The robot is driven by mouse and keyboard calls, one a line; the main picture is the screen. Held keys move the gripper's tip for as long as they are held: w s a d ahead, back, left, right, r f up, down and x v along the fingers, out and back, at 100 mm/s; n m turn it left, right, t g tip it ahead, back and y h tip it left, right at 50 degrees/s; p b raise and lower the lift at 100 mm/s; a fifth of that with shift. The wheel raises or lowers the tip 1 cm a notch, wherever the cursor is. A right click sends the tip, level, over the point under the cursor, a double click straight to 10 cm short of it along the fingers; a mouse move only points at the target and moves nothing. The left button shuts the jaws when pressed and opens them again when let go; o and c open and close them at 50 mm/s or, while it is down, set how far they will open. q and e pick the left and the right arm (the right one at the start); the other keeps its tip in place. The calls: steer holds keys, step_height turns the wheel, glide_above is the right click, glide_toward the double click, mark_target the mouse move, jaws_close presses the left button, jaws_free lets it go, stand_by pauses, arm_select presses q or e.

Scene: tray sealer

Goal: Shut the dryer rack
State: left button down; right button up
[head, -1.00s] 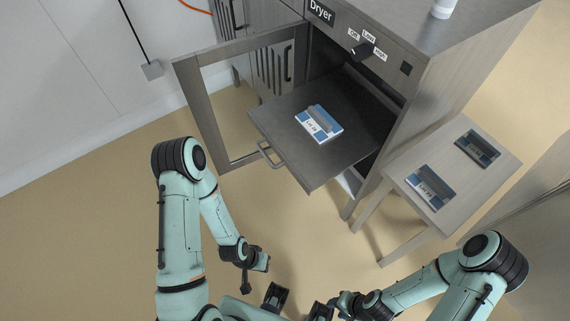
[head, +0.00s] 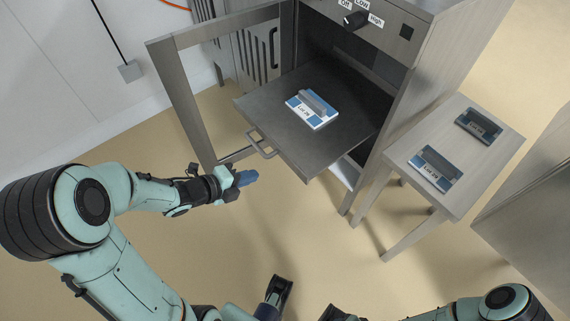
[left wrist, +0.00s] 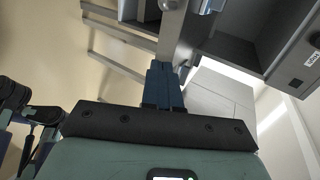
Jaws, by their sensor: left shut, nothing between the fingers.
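The dryer rack (head: 270,125) is a flat dark grey shelf, pulled out of the open dryer (head: 405,85). Its bar handle (head: 262,147) is on the front edge. A blue and white packet with a grey block (head: 312,108) lies on the rack. My left gripper (head: 247,178) is shut and empty, in front of the rack, below and left of the handle and apart from it. Its blue fingers also show in the left wrist view (left wrist: 163,85). My right arm (head: 505,303) is at the bottom right; its jaws cannot be made out clearly.
The dryer's framed door (head: 185,105) stands open left of the rack. A small side table (head: 445,205) at right holds two packets (head: 437,168). A control knob (head: 355,20) is above the dryer opening. The floor in front is clear.

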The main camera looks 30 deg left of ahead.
arm_select(q)
steer(key=b, duration=0.2)
glide_toward(291, 161)
step_height(291, 161, down, 4)
steer(key=w, duration=0.2)
steer(key=shift+w+d+r, duration=0.15)
steer(key=shift+w+d, duration=0.3)
steer(key=shift+w, duration=0.35)
steer(key=shift+w+d+r, duration=0.1)
steer(key=shift+w+d, duration=0.35)
steer(key=shift+w, duration=0.35)
arm_select(e)
steer(key=shift+w+f, duration=0.4)
steer(key=shift+f, duration=0.45)
